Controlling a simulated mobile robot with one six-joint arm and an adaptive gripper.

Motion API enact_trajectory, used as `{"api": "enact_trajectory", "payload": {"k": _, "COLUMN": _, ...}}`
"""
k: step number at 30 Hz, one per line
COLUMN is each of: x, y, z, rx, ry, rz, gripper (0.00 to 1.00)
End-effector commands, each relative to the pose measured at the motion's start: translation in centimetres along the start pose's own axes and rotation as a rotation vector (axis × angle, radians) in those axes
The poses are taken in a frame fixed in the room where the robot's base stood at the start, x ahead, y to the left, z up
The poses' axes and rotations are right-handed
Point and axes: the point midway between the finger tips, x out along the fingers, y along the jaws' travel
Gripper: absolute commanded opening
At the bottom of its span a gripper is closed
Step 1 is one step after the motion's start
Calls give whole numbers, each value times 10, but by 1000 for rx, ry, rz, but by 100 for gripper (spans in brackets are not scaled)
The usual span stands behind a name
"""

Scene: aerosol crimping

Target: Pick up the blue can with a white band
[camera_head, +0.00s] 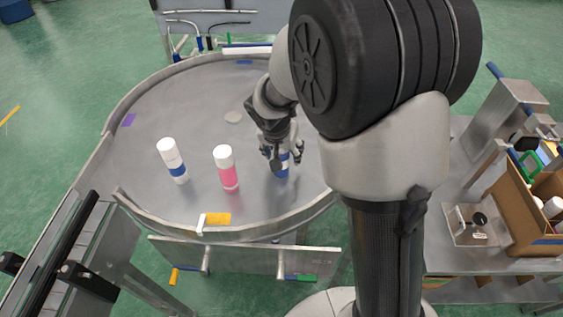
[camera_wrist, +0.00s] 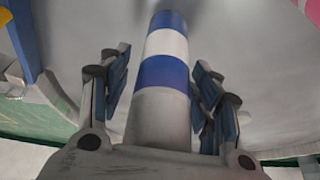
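The blue can with a white band (camera_head: 283,170) stands on the round grey table, partly hidden by my gripper (camera_head: 286,157). In the wrist view the can (camera_wrist: 163,72) shows blue, white and blue bands, with a pale grey-white section nearest the camera. My gripper's fingers (camera_wrist: 162,78) are on either side of the can, with a visible gap on each side. My gripper is open and not closed on it.
A white can with a pink lower part (camera_head: 227,170) stands just left of my gripper. A white can with a blue band (camera_head: 173,161) is farther left. The round table (camera_head: 185,105) has a raised rim. A cardboard box (camera_head: 515,215) is at the right.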

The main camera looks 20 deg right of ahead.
Motion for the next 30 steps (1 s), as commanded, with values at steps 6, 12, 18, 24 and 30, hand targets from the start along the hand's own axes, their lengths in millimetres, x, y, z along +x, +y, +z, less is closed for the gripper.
{"api": "enact_trajectory", "payload": {"k": 6, "x": 0, "y": 0, "z": 0, "rx": 0, "ry": 0, "rz": 0, "gripper": 40}}
{"api": "enact_trajectory", "payload": {"k": 12, "x": 0, "y": 0, "z": 0, "rx": 0, "ry": 0, "rz": 0, "gripper": 27}}
{"api": "enact_trajectory", "payload": {"k": 18, "x": 0, "y": 0, "z": 0, "rx": 0, "ry": 0, "rz": 0, "gripper": 14}}
{"api": "enact_trajectory", "payload": {"k": 24, "x": 0, "y": 0, "z": 0, "rx": 0, "ry": 0, "rz": 0, "gripper": 8}}
{"api": "enact_trajectory", "payload": {"k": 30, "x": -6, "y": 0, "z": -3, "rx": 1, "ry": 2, "rz": -1, "gripper": 8}}
